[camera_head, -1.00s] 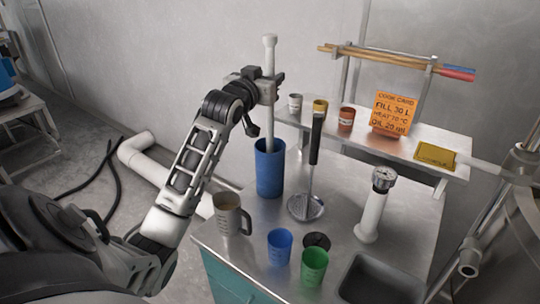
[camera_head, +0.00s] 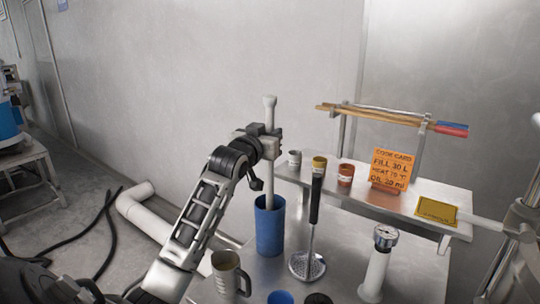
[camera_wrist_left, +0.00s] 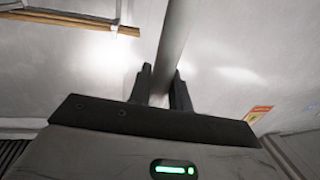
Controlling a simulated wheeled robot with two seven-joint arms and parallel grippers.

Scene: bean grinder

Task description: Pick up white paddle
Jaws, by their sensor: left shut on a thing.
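The white paddle (camera_head: 270,112) is a long pale shaft with a knobbed top, standing nearly upright. Its lower end is inside the tall blue container (camera_head: 269,230) on the metal table, so that end is hidden. My left gripper (camera_head: 272,146) is shut on the shaft above the container's rim. In the left wrist view the shaft (camera_wrist_left: 176,40) runs up between the two dark fingers (camera_wrist_left: 162,88). My right gripper is not in view.
A skimmer (camera_head: 310,235) with a black handle stands right of the container, and a grey mug (camera_head: 228,275) is in front. A white post with a gauge (camera_head: 385,240) is further right. A raised shelf (camera_head: 345,190) behind holds small cups and an orange card (camera_head: 392,170).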

